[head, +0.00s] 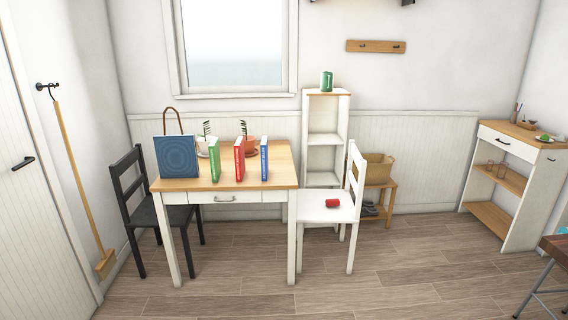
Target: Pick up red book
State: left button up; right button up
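A red book (239,159) stands upright on the wooden-topped table (195,184), its spine facing me. A green book (214,160) stands to its left and a blue book (264,159) to its right, both upright with gaps between. A terracotta plant pot (250,147) is just behind the red book. Neither of my grippers is in the head view.
A blue bag (176,157) stands at the table's left end, with a black chair (140,205) beside it. A white chair (335,209) with a red can (332,203) on its seat is on the right. The floor (380,285) in front is clear.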

aim_at(239, 151)
jog(key=i+u, duration=0.15)
jog(key=i, duration=0.4)
jog(key=i+l+u, duration=0.1)
jog(key=i, duration=0.4)
jog(key=i+l+u, duration=0.15)
jog(key=i, duration=0.35)
jog(key=i+l+u, duration=0.15)
jog(key=i, duration=0.4)
jog(key=l, duration=0.15)
